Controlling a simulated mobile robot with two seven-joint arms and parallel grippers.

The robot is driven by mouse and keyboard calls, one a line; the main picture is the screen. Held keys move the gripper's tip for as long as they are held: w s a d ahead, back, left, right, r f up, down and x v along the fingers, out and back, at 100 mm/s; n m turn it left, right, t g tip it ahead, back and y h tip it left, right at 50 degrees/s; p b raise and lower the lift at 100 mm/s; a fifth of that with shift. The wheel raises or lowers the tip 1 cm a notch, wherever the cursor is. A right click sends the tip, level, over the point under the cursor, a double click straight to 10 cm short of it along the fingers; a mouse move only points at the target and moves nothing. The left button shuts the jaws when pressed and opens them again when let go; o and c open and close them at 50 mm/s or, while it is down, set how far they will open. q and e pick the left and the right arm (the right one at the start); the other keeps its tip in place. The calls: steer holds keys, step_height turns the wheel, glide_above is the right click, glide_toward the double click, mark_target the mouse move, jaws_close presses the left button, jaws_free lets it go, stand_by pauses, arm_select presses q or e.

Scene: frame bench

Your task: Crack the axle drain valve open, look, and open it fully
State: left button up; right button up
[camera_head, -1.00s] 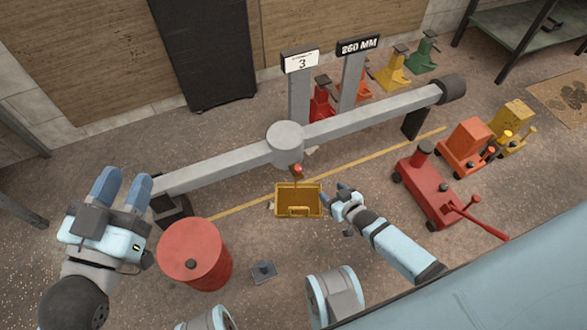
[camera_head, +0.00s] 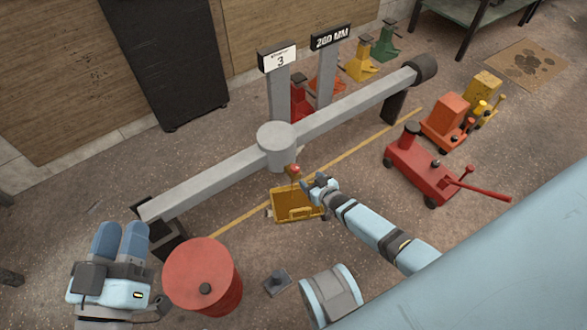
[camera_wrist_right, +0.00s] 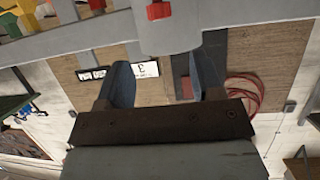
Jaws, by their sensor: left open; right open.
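The grey axle (camera_head: 350,113) runs across the head view, with a round housing (camera_head: 276,143) at its middle. The red drain valve (camera_head: 293,170) shows low on the housing's near side. In the right wrist view the red valve (camera_wrist_right: 158,10) is at the top edge, partly cut off, beyond my fingertips. My right gripper (camera_head: 316,182) is open and empty, just right of the valve and over the yellow tray's edge. Its fingers (camera_wrist_right: 163,80) stand apart in the wrist view.
The yellow tray (camera_head: 284,210) is below the valve. A red drum (camera_head: 200,262) stands beside my left gripper. A red floor jack (camera_head: 425,170) and orange and yellow equipment are to the right. Signs reading 3 (camera_head: 280,60) and 260 MM (camera_head: 329,37) stand behind the axle.

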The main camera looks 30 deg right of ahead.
mark_target(295, 167)
steer(key=b+x, duration=0.4)
steer(key=x, duration=0.5)
steer(key=shift+f+b, duration=0.2)
steer(key=shift+b, duration=0.15)
steer(key=shift+b+x, duration=0.6)
steer(key=shift+x, duration=0.4)
arm_select(q)
step_height(295, 167, down, 7)
steer(key=w+m+g, duration=0.1)
steer(key=g, duration=0.1)
steer(key=shift+m, duration=0.4)
arm_select(e)
steer(key=shift+w, duration=0.5)
steer(key=c, duration=0.9)
